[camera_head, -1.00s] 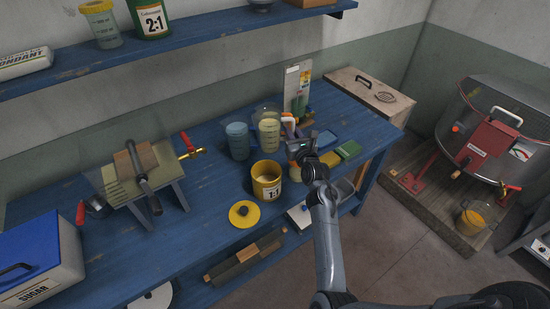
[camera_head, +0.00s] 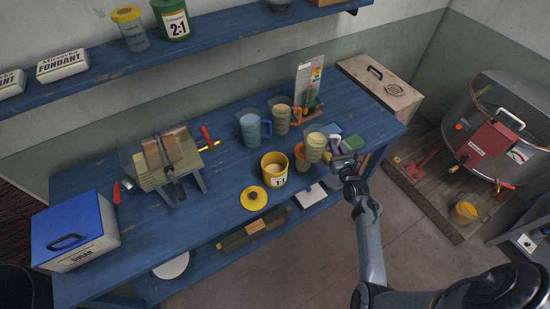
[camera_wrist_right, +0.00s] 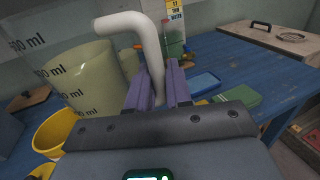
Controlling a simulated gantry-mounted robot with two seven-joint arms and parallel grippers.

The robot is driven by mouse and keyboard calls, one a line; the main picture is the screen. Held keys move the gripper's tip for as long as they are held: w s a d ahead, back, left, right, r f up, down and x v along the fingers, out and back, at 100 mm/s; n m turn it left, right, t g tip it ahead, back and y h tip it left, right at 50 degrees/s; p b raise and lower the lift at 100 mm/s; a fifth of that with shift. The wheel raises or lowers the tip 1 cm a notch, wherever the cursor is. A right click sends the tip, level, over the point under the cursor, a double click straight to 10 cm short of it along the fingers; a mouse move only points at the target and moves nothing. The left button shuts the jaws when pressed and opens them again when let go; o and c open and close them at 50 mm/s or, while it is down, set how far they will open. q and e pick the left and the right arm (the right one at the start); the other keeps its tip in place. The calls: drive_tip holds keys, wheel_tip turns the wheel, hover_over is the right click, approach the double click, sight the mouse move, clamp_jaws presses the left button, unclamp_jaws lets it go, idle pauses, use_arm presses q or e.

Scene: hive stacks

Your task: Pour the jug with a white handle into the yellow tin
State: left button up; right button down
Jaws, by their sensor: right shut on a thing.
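The jug with a white handle (camera_head: 316,148) is a clear measuring jug with pale yellow contents. It looks close to upright, to the right of the yellow tin. My right gripper (camera_head: 342,162) is shut on its handle; the wrist view shows the purple fingers (camera_wrist_right: 160,88) on both sides of the white handle (camera_wrist_right: 150,45). Whether the jug's base is off the bench is hard to tell. The yellow tin (camera_head: 274,178), labelled 1:1, stands open on the blue bench with pale contents inside. It also shows at the left of the wrist view (camera_wrist_right: 55,128). My left gripper is not in view.
A jug with a blue handle (camera_head: 250,131) and one with an orange handle (camera_head: 282,121) stand behind the tin. An orange cup (camera_head: 300,163) is between tin and held jug. A yellow lid (camera_head: 254,199) lies in front. A green block (camera_head: 353,142) lies right.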

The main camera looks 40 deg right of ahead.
drive_tip(key=shift+s+r, duration=0.15)
drive_tip(key=shift+s, duration=0.15)
drive_tip(key=shift+r, duration=0.15)
